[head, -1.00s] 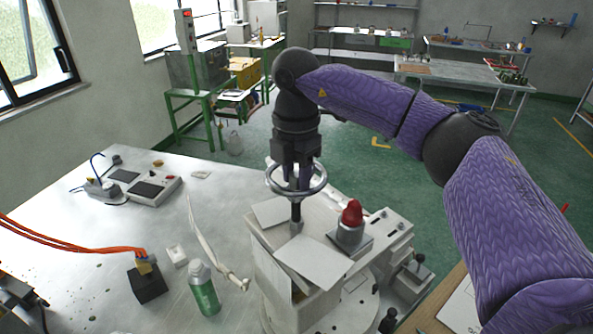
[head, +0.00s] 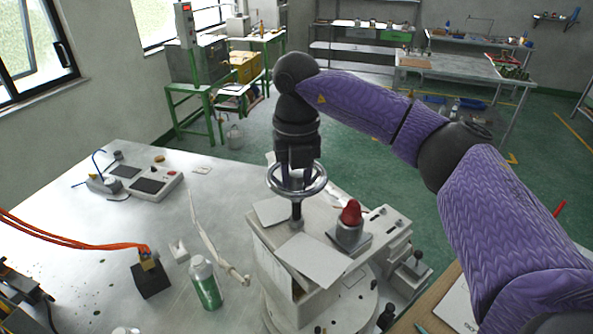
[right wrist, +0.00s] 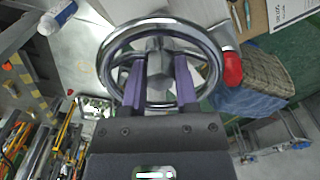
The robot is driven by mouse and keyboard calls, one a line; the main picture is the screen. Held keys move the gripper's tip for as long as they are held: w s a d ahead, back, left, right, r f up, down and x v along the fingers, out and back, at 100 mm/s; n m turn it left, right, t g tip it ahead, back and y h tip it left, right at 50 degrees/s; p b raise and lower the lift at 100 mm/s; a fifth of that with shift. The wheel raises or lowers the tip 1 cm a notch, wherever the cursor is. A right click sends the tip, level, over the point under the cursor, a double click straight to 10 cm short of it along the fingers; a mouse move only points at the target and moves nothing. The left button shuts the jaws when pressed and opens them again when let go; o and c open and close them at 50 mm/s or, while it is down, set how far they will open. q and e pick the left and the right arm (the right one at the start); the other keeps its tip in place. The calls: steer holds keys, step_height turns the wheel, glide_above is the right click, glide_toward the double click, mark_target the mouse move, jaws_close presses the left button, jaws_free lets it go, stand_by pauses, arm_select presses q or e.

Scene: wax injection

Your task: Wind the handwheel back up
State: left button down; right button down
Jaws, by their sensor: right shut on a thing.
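The handwheel (head: 320,186) is a chrome ring on an upright dark spindle, on top of the white injection machine (head: 275,275). My right gripper (head: 297,180) points down from above at the wheel's middle. In the right wrist view, the handwheel (right wrist: 108,50) fills the upper middle. The purple fingers of my right gripper (right wrist: 160,85) reach across its ring, one on each side of the grey hub (right wrist: 155,50), and are shut on the wheel's middle. The exact contact is partly hidden. My left gripper is not in view.
A red-topped knob (head: 351,214) stands on the machine beside the wheel. A green-and-white bottle (head: 205,284), a black block with orange cables (head: 150,278) and a control box (head: 153,184) are on the metal table (head: 100,230). Open floor lies behind.

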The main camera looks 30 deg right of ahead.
steer(key=n, duration=0.5)
steer(key=shift+n+p, duration=0.3)
steer(key=n, duration=1)
steer(key=shift+n+p, duration=0.3)
steer(key=shift+n, duration=0.1)
steer(key=n, duration=0.5)
steer(key=shift+r, duration=0.1)
steer(key=shift+n, duration=0.3)
steer(key=c, duration=0.7)
jaws_free()
steer(key=shift+o, duration=0.2)
